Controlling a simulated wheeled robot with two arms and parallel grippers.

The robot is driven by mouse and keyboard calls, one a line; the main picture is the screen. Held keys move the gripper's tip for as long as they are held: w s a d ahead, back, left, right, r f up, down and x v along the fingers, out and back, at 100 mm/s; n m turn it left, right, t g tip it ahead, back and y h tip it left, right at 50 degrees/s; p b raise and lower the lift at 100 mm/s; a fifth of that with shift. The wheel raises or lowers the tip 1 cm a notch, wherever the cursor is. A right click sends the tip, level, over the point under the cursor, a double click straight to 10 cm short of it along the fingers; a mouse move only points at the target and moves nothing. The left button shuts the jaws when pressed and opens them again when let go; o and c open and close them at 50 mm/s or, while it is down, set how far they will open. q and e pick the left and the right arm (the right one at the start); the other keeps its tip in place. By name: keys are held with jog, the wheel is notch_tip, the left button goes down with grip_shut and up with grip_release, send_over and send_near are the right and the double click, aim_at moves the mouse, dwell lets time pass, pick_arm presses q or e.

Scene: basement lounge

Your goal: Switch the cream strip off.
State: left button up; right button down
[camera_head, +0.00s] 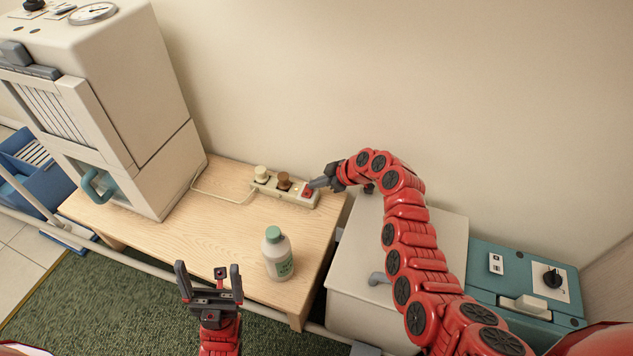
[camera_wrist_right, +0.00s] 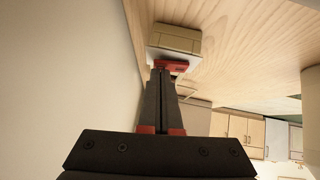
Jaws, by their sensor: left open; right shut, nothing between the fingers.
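The cream strip (camera_head: 268,184) lies along the back of the wooden table, with a cream plug and a brown plug in it. Its red switch (camera_head: 307,191) is at the right end. My right gripper (camera_head: 313,184) is shut and empty, with its tips at the red switch. In the right wrist view the shut fingers (camera_wrist_right: 163,78) reach the red switch (camera_wrist_right: 172,66) on the strip's end (camera_wrist_right: 175,38). I cannot tell whether they touch it or which way it is set. My left gripper (camera_head: 208,277) is open and empty, in front of the table.
A white bottle with a green cap (camera_head: 278,256) stands at the front right of the wooden table (camera_head: 215,235). A large cream machine (camera_head: 120,95) stands on the left, with a cord near it. A grey-white cabinet (camera_head: 360,255) and a teal unit (camera_head: 535,285) are on the right. The wall is close behind the strip.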

jog(key=shift+w+f+b, duration=0.1)
jog(key=shift+f+b, duration=0.5)
jog(key=shift+b, duration=0.25)
jog(key=shift+d+r, duration=0.1)
jog(key=shift+r, duration=0.15)
jog(key=shift+s+a+p, duration=0.4)
jog(key=shift+s+p, duration=0.3)
jog(key=shift+s, duration=0.15)
